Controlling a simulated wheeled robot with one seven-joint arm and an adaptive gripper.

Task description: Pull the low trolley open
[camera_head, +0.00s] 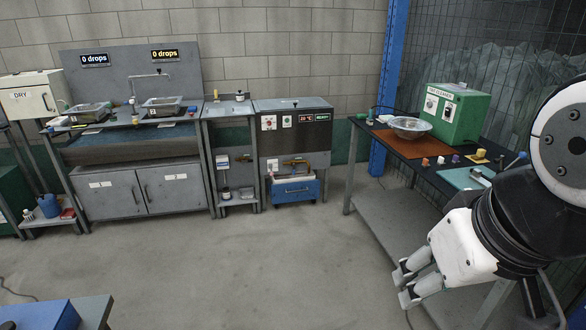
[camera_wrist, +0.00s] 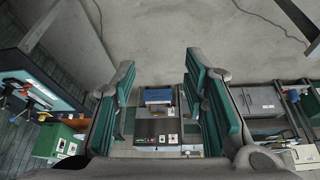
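The low trolley (camera_head: 295,191) is a blue box with a dark handle on its front. It stands near the floor under the grey unit with the "READY" display (camera_head: 293,118), at the back centre of the head view. In the wrist view the blue trolley (camera_wrist: 158,96) shows small and far off, between my fingers. My gripper (camera_head: 402,287) is at the lower right of the head view, well in front of the trolley and apart from it. In the wrist view my gripper (camera_wrist: 160,72) is open, its green-padded fingers wide apart and empty.
Grey sink cabinets (camera_head: 145,190) stand at the back left. A blue-topped table corner (camera_head: 60,314) is at lower left. The floor (camera_head: 240,255) between is clear.

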